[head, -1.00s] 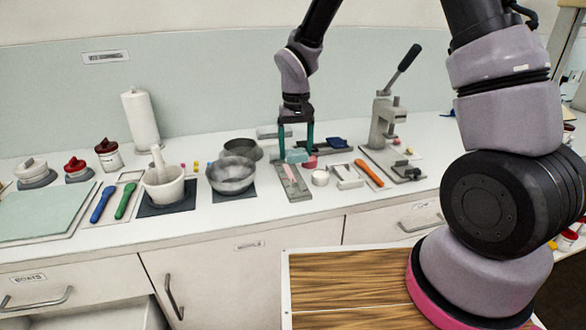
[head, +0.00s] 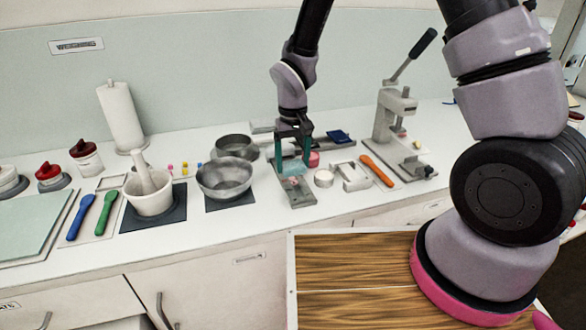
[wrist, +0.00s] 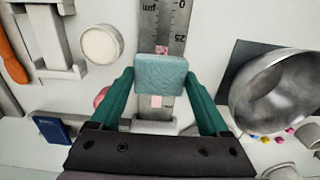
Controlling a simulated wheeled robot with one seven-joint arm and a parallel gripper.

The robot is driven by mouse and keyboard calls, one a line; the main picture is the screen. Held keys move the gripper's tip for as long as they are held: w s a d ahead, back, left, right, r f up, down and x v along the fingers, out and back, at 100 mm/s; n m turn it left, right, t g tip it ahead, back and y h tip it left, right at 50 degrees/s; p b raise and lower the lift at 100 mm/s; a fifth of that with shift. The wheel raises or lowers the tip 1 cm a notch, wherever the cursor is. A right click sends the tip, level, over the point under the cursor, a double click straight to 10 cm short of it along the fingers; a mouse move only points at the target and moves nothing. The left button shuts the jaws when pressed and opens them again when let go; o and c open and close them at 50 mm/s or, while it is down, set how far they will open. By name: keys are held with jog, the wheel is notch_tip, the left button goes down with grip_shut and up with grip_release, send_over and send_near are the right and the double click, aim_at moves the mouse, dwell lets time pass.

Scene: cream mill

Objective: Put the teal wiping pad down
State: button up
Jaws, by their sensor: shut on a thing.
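The teal wiping pad (head: 292,169) is held between the fingers of my gripper (head: 293,164). In the wrist view the pad (wrist: 160,76) sits between the two green fingertips, which press on its sides. It lies over a grey steel gauge (head: 302,198) with a printed scale, and covers the middle of the gauge (wrist: 160,28). Pink marks show on the gauge just beyond and just before the pad. I cannot tell whether the pad touches the gauge.
A steel bowl (head: 224,178) stands left of the gauge on a dark mat. A white round pot (head: 323,178), a white block-like frame (head: 350,177) and an orange-handled tool (head: 376,171) lie to the right. A lever press (head: 393,125) stands further right. A blue item (head: 339,137) lies behind.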

jog(key=shift+f, duration=1.25)
jog(key=shift+f, duration=0.15)
jog(key=o, duration=1.5)
jog(key=shift+c, duration=0.2)
